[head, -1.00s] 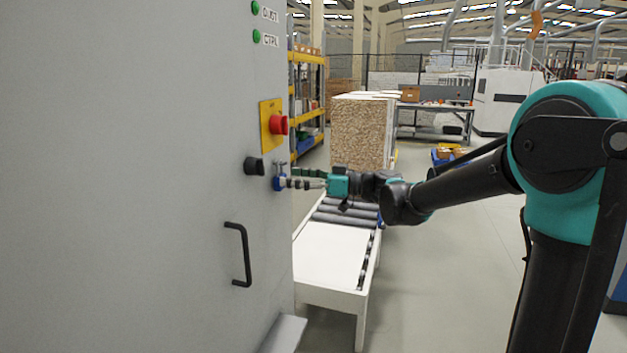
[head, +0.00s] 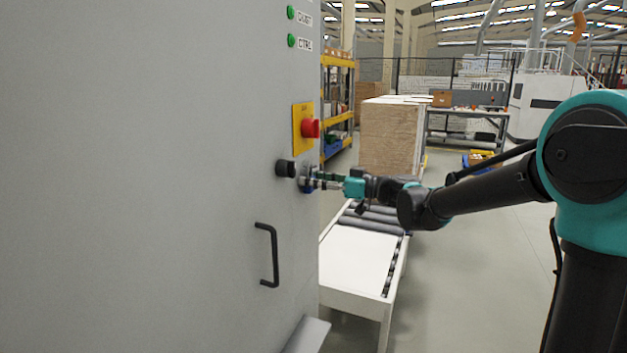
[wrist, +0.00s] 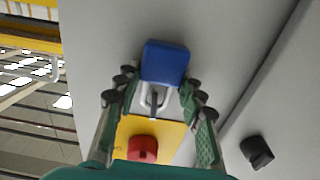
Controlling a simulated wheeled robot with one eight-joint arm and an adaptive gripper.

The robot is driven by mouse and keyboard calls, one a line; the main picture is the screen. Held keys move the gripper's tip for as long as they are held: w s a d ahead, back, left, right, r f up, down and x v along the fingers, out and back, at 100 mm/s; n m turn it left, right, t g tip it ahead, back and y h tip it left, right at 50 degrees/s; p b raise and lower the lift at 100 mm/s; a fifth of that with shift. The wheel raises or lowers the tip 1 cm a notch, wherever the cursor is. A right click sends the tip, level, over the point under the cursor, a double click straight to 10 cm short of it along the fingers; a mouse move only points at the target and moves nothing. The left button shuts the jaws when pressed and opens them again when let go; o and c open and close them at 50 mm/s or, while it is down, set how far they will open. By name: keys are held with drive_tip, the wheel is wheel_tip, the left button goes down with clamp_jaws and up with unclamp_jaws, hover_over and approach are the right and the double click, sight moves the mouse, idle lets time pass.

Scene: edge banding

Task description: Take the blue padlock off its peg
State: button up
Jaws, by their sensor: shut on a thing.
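The blue padlock (wrist: 165,62) is at the front face of the grey cabinet, between my fingertips in the wrist view. My gripper (wrist: 160,80) is shut on the padlock, one finger on each side. In the head view my gripper (head: 312,182) reaches in from the right, close to the panel.
The grey cabinet (head: 150,180) fills the left. A red button (head: 311,128) on a yellow plate is above the padlock. A black knob (head: 285,168) is left of it and a black handle (head: 268,255) below. A white roller conveyor (head: 358,262) stands below my arm.

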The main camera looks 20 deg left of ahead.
drive_tip(key=shift+c, duration=1.3)
drive_tip(key=shift+r, duration=0.25)
drive_tip(key=shift+r, duration=0.3)
drive_tip(key=shift+r, duration=0.25)
drive_tip(key=shift+d, duration=0.1)
drive_tip(key=d, duration=0.8)
drive_tip(key=shift+s+d, duration=0.35)
drive_tip(key=shift+d, duration=0.05)
